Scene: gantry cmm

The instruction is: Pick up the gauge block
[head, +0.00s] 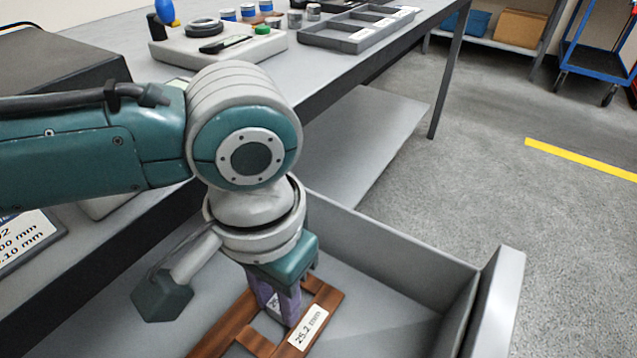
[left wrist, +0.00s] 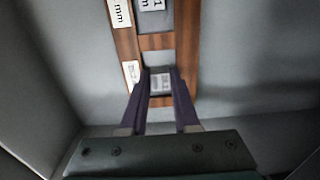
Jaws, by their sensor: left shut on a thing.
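The gauge block (left wrist: 161,82) is a small grey block with a white label, seen between my left fingers in the left wrist view. My left gripper (head: 280,312) reaches down into an open grey drawer, its purple fingers shut on the block. In the head view the fingers and arm hide most of the block. The block is at the end slot of a brown wooden holder (head: 327,297); I cannot tell whether it is lifted clear. A label on the holder reads 25.2 mm. My right gripper is not in view.
The drawer's grey side wall (head: 400,250) and front panel (head: 500,305) stand around the holder. Another grey block (left wrist: 154,20) sits farther along the holder.

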